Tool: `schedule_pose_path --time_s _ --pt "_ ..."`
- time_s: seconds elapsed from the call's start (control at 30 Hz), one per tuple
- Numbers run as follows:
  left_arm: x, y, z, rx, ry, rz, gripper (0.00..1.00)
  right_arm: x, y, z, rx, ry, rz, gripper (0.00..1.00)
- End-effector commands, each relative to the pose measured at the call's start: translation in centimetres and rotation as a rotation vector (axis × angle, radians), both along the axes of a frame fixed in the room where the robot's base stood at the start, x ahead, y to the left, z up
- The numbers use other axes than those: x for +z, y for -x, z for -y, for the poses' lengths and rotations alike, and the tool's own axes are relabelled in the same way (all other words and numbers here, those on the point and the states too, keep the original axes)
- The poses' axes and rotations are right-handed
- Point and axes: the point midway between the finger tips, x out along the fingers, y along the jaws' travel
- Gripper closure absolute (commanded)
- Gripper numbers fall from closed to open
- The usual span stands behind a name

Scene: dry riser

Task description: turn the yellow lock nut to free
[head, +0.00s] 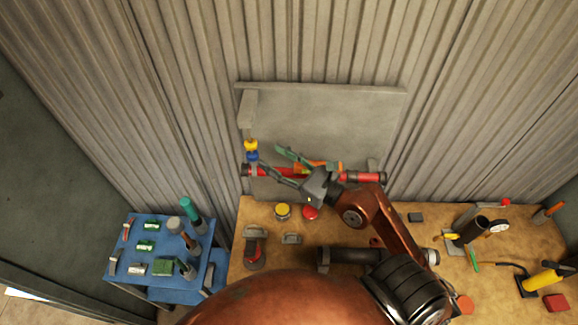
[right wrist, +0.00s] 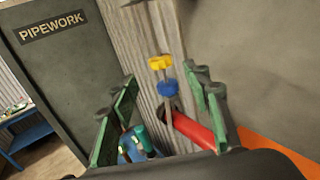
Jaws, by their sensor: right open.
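The yellow lock nut (head: 251,145) sits at the top of a small upright fitting at the left end of the red pipe (head: 362,177). A blue collar (head: 252,156) is just below it. My right gripper (head: 269,158) is open and empty, to the right of the fitting, its fingers pointing left. In the right wrist view the yellow lock nut (right wrist: 160,63) and the blue collar (right wrist: 168,89) appear between the spread green-padded fingers, beyond their tips and not touched. My left gripper is not in view.
A grey backboard (head: 330,120) stands behind the pipe. The wooden bench (head: 345,225) holds a yellow-topped item (head: 283,211), a red button (head: 310,212) and other tools. A blue cart (head: 125,245) with several tools stands at the left.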

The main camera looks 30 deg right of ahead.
Motion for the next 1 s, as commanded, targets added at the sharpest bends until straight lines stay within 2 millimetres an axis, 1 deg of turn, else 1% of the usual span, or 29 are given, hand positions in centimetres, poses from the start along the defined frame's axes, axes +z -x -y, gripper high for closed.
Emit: schedule_pose_path --time_s 0.03,0.1,0.2,0.4,0.57,1.0 --pt "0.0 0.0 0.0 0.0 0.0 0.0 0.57 -0.3 0.9 0.3 -0.001 0.002 -0.006 0.56" --pt "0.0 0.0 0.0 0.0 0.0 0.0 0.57 -0.2 2.0 0.7 -0.002 0.003 -0.005 0.56" --pt "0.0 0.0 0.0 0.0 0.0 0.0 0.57 -0.2 3.2 1.0 0.001 0.002 -0.005 0.56" --pt "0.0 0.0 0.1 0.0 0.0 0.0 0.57 -0.1 4.6 1.5 0.0 0.002 -0.002 0.56" --pt "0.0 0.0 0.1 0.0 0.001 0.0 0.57 0.0 4.9 1.6 0.0 -0.001 -0.001 0.56" --pt "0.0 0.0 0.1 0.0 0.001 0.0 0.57 0.0 4.9 1.6 0.0 0.0 -0.001 0.56"
